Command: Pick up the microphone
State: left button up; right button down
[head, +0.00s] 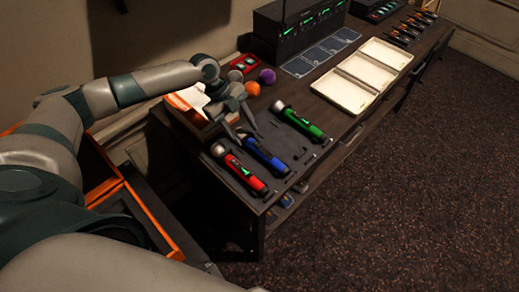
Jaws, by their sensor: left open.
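Three handheld microphones lie side by side on a dark mat near the desk's close end: a red one (245,175), a blue one (266,156) and a green one (303,123). Each has a round head toward the upper left. My left gripper (241,138) is open, with its fingers pointing down around the head end of the blue microphone. I cannot tell whether the fingers touch it. The blue microphone's head is mostly hidden by the gripper. My right gripper is not in view.
Orange, purple and grey foam balls (267,76) and a red device (243,62) sit behind the gripper. A white three-part tray (341,93), flat cards and a black rack unit (292,32) stand farther along. The desk's front edge drops to carpet.

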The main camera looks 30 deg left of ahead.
aim_at(252, 142)
pick_arm(q)
jog(key=shift+d+f+p, duration=0.35)
jog(key=shift+p, duration=0.15)
jog(key=p+x, duration=0.2)
jog(key=x, duration=0.1)
jog(key=shift+d+f, duration=0.25)
jog(key=shift+f, duration=0.3)
jog(key=shift+c, duration=0.7)
grip_shut()
jog(key=shift+r, duration=0.2)
